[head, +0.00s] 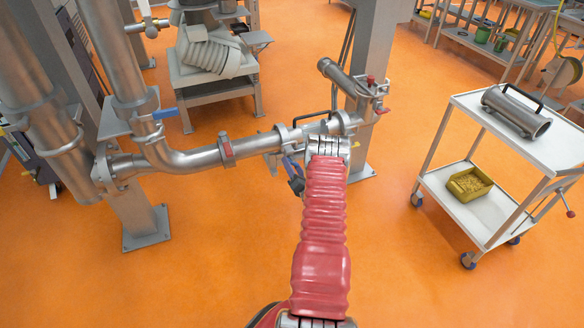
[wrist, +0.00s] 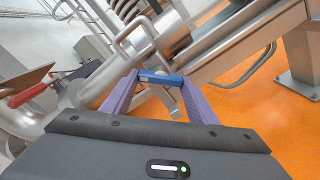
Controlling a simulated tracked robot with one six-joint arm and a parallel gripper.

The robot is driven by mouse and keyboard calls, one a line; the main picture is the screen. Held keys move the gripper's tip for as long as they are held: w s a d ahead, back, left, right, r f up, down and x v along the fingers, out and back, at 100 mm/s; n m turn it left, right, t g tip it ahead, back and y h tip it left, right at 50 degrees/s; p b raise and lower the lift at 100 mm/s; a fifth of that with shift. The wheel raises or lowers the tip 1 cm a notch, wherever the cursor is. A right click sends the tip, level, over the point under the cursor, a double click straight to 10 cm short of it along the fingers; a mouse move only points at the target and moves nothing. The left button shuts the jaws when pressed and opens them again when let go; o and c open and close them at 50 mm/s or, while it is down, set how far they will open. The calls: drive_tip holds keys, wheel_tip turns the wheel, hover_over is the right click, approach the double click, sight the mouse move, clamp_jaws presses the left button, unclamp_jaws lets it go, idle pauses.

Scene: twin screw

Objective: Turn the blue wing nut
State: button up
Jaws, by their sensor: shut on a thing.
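The blue wing nut (wrist: 158,78) shows in the wrist view as a short blue bar on the side of a metal clamp on the pipe. My gripper (wrist: 160,81) is shut on it, with one purple finger at each end of the bar. The nut lies level across the gap and its threaded shaft is mostly hidden. In the head view my red-sleeved arm reaches to the pipe joint (head: 318,127). The wing nut cannot be made out there, and my fingers are largely hidden.
A steel pipe (head: 195,158) runs left to vertical pipes. A red handle (head: 226,150) and a blue valve lever (head: 166,113) stick out from the pipework. A post stands behind the joint. A white cart (head: 545,140) holds a steel cylinder (head: 516,111). Orange floor is clear between.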

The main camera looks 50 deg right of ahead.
drive_tip(key=shift+a+f+n, duration=0.25)
drive_tip(key=shift+n, duration=0.35)
drive_tip(key=o, duration=0.7)
drive_tip(key=shift+c, duration=0.2)
drive_tip(key=o, duration=0.4)
drive_tip(key=shift+d+r, duration=0.15)
drive_tip(key=shift+d, duration=0.05)
drive_tip(key=v, duration=1.4)
drive_tip(key=shift+w, duration=0.1)
